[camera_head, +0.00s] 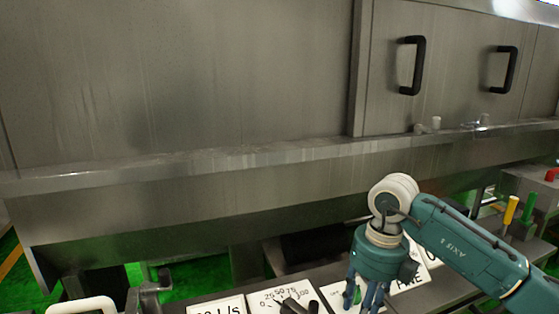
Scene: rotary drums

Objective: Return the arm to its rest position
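My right arm (465,245), teal with a white wrist joint, reaches in from the right edge. My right gripper (365,298) points down over the control panel in front of the machine. Its teal fingers are apart, and a small green piece (356,296) shows between them, over a white label plate. I see no object clearly held, and the fingertips are near the bottom edge of the picture.
A big steel machine wall with black handles (412,66) fills the back, with a ledge (240,158) along it. The panel has label plates (285,298) and a dark knob (312,306). Yellow (511,210) and green (529,207) levers stand right, beside the forearm.

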